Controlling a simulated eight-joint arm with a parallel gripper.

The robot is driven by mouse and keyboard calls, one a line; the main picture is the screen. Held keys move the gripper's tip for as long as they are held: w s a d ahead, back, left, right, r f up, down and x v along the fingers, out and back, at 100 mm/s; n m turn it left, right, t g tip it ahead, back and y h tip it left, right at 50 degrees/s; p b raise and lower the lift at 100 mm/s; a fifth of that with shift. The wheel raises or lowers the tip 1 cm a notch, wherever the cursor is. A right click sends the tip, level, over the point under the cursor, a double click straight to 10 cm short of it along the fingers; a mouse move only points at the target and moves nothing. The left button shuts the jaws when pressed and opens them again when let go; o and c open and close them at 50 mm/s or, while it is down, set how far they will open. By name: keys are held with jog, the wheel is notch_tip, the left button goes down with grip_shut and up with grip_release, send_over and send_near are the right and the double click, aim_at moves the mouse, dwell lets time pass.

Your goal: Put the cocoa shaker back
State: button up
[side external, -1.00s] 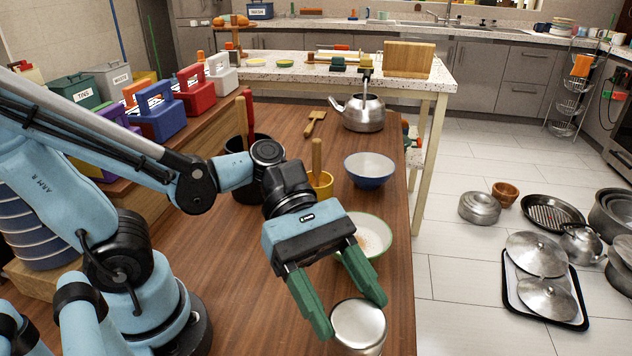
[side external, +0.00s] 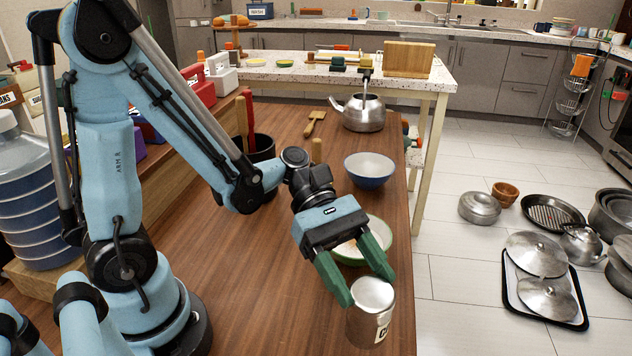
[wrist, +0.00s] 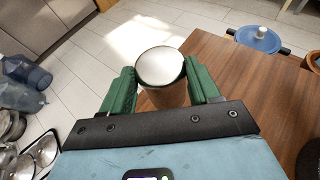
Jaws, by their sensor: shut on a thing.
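The cocoa shaker (side external: 368,322) is a silver metal can with a plain top and a pale label, partly seen, starting with "C". My gripper (side external: 366,288) is shut on it, with one green finger on each side near its top. In the wrist view the shaker (wrist: 161,68) sits between the two green fingers of my gripper (wrist: 158,80). The shaker looks roughly upright near the right edge of the wooden table. I cannot tell whether its base touches the table.
A blue bowl (side external: 369,170), a kettle (side external: 364,112) and a dark utensil pot (side external: 263,148) stand farther back. Bare wooden table (side external: 250,290) lies left of the shaker.

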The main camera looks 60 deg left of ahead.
jog(key=shift+w+a+f, duration=0.4)
jog(key=shift+w+f, duration=0.15)
jog(key=shift+f, duration=0.45)
jog(key=shift+w+a+f, duration=0.35)
jog(key=shift+w+f, duration=0.25)
jog(key=shift+f, duration=0.4)
jog(key=shift+w+a+f, duration=0.4)
jog(key=shift+w+f, duration=0.15)
jog(key=shift+f, duration=0.45)
jog(key=o, duration=1.1)
